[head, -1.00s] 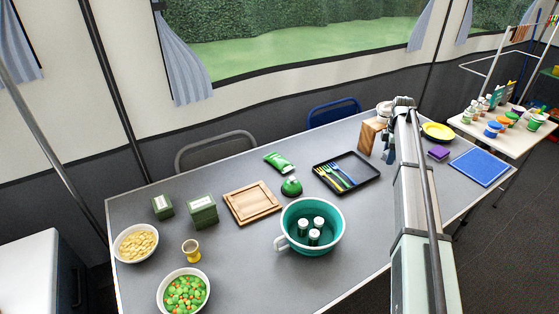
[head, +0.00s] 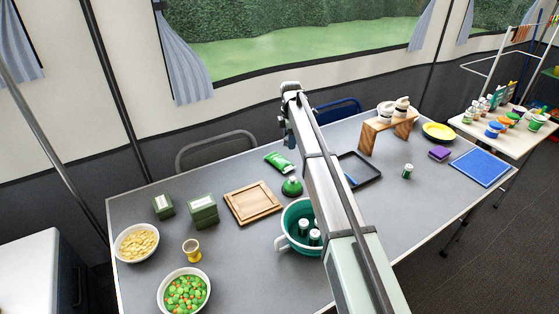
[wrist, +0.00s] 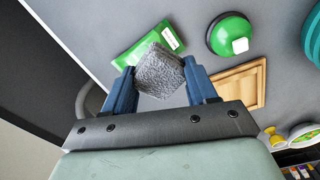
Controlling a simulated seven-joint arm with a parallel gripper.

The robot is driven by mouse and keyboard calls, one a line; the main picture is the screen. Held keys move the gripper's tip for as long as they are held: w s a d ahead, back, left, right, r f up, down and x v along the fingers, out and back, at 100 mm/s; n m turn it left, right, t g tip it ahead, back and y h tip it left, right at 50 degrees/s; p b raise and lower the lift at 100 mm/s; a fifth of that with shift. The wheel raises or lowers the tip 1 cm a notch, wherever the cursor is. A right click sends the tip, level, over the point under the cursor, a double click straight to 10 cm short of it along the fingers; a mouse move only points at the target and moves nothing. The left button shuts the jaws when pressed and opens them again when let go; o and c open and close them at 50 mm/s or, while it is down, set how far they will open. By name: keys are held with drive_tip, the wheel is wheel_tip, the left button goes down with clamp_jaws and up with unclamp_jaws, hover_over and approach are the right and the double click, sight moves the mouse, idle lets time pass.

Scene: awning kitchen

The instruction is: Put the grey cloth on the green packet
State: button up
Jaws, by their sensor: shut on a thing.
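My gripper (wrist: 159,70) is shut on the grey cloth (wrist: 160,74), a small rough grey piece between the two blue fingers in the wrist view. The green packet (wrist: 136,46) lies flat on the table behind the cloth there, partly covered by it in the picture. In the head view the green packet (head: 279,162) lies left of the arm, beyond the wooden tray. My gripper (head: 289,140) is raised above the table near the packet. The cloth cannot be made out in the head view. Contact between cloth and packet does not show; the gripper looks above it.
A green domed object (head: 292,187) stands close to the packet. A wooden tray (head: 232,208) lies to its left. The teal colander (head: 288,240) and black tray (head: 369,176) are partly behind my arm. A wooden stand (head: 368,138) is at the right.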

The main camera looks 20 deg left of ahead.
hover_over(279, 159)
drive_tip(key=s, duration=0.2)
drive_tip(key=w+m, duration=0.2)
drive_tip(key=m, duration=0.4)
drive_tip(key=shift+s+f, duration=0.1)
drive_tip(key=shift+f, duration=4.55)
drive_tip(key=shift+f, duration=0.1)
drive_tip(key=o, duration=1)
wheel_tip(279, 159, up, 12)
drive_tip(key=shift+r, duration=0.15)
